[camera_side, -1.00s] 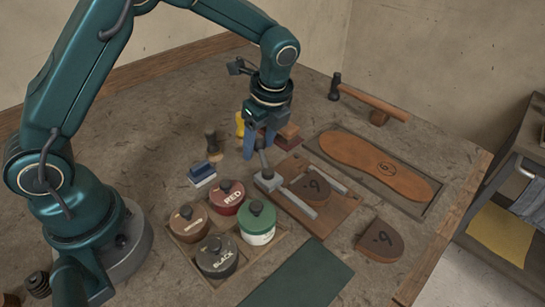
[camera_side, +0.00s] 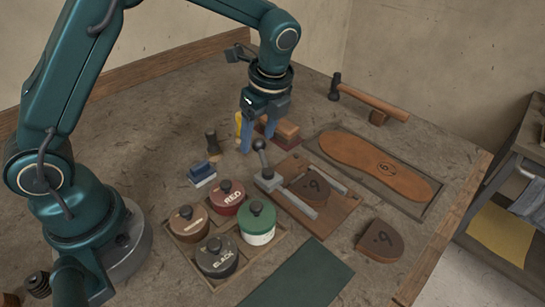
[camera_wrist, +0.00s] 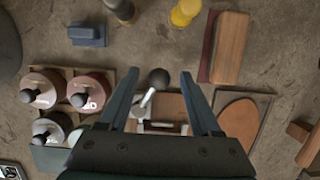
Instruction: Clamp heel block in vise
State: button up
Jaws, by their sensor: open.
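The vise (camera_side: 335,215) is a wooden base with two grey metal jaw bars and a lever (camera_side: 264,163) ending in a dark ball knob (camera_side: 259,145). The lever stands up, leaning a little. A brown heel block (camera_side: 309,187) marked like a 9 sits between the jaw bars; I cannot tell whether they press on it. My gripper (camera_side: 257,136) is open and empty above and behind the lever. In the wrist view the knob (camera_wrist: 158,78) shows between the spread fingers (camera_wrist: 160,82), apparently below them. A second, similar heel block (camera_side: 380,240) lies on the bench at right.
A tray of several lidded pots (camera_side: 215,257) stands left of the vise. A leather sole (camera_side: 375,165) lies in a recess behind right, with a hammer (camera_side: 370,100) beyond. A blue-topped block (camera_side: 202,174), a brown brush-like block (camera_side: 285,130) and a green mat (camera_side: 300,276) are nearby.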

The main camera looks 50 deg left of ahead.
jog(key=shift+a+v, duration=0.2)
jog(key=shift+v, duration=0.7)
jog(key=shift+a+v, duration=0.25)
jog(key=shift+v, duration=0.65)
jog(key=shift+r, duration=0.1)
jog(key=s, duration=0.6)
jog(key=shift+s+d, duration=0.15)
jog(key=shift+d, duration=0.1)
